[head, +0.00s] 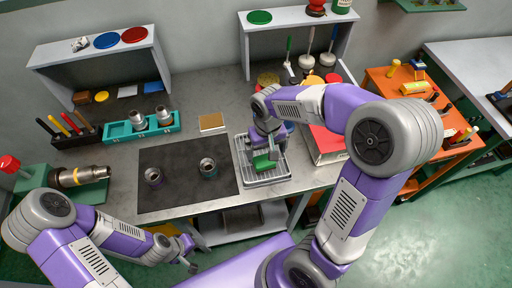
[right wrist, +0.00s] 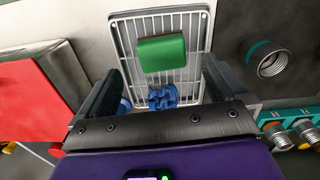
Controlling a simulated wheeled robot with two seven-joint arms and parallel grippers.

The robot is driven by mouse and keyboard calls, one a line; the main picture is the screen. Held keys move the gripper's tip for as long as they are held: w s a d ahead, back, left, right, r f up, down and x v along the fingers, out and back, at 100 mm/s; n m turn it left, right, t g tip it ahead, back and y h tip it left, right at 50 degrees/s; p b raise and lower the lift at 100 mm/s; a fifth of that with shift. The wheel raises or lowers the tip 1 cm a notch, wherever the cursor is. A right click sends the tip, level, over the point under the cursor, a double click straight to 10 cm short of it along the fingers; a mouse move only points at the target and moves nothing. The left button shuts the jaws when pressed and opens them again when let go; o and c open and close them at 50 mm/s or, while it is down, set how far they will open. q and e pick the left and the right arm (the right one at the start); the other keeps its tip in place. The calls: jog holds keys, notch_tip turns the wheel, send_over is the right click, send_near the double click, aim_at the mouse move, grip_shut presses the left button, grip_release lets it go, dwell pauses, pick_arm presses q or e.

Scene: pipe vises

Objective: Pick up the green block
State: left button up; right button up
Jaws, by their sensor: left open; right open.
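The green block (head: 262,164) lies on the wire rack of a metal tray (head: 283,180) near the front of the bench. In the right wrist view the block (right wrist: 162,53) shows whole on the white rack (right wrist: 125,42), ahead of and roughly between my open fingers. My right gripper (head: 265,148) is over the tray, pointing down and close to the block; its fingers (right wrist: 160,72) are empty. Whether a finger touches the block, I cannot tell. My left gripper (head: 188,255) is open and empty, low in front of the bench and apart from the block.
A blue item (right wrist: 162,97) is at the rack's other end. A red box (head: 325,146) stands right of the tray. The dark mat (head: 180,178) to the left holds two metal fittings. A small tan-topped block (head: 212,122) and a teal holder (head: 125,131) are behind it.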

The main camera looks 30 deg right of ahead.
aim_at(264, 160)
jog(key=f, duration=0.2)
jog(key=f+b, duration=0.1)
jog(key=f, duration=0.2)
jog(key=f+b, duration=0.1)
jog(key=f, duration=0.1)
jog(key=shift+w+f, duration=0.3)
jog(key=shift+w, duration=0.1)
jog(key=shift+c, duration=0.5)
jog(key=c, duration=0.9)
notch_tip(264, 160, up, 10)
jog(key=p, duration=0.2)
jog(key=shift+p, duration=0.3)
